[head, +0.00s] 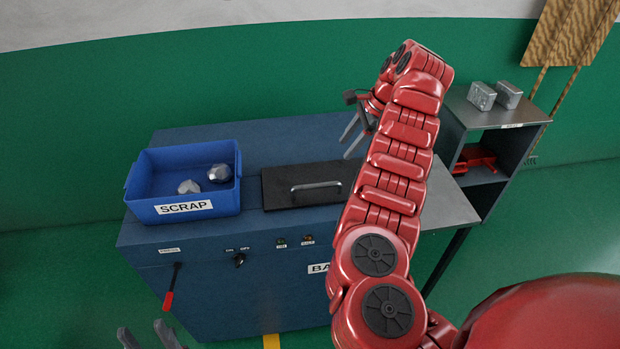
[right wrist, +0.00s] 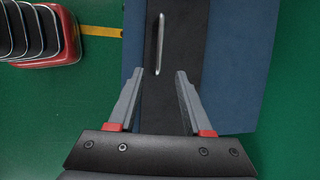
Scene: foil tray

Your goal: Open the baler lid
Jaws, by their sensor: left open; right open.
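The blue baler (head: 240,270) stands against the green wall. Its flat black lid (head: 275,190) lies shut on top, with a grey bar handle (head: 316,186) near its front edge. My left gripper (head: 146,336) is open and empty at the bottom edge, in front of the baler. My right arm hides the lid's right end.
A blue SCRAP bin (head: 183,209) with grey lumps sits on the baler, left of the lid. A red-handled lever (head: 169,300) and a knob (head: 239,260) are on the front. A shelf unit (head: 510,113) with metal blocks (head: 482,96) stands at right.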

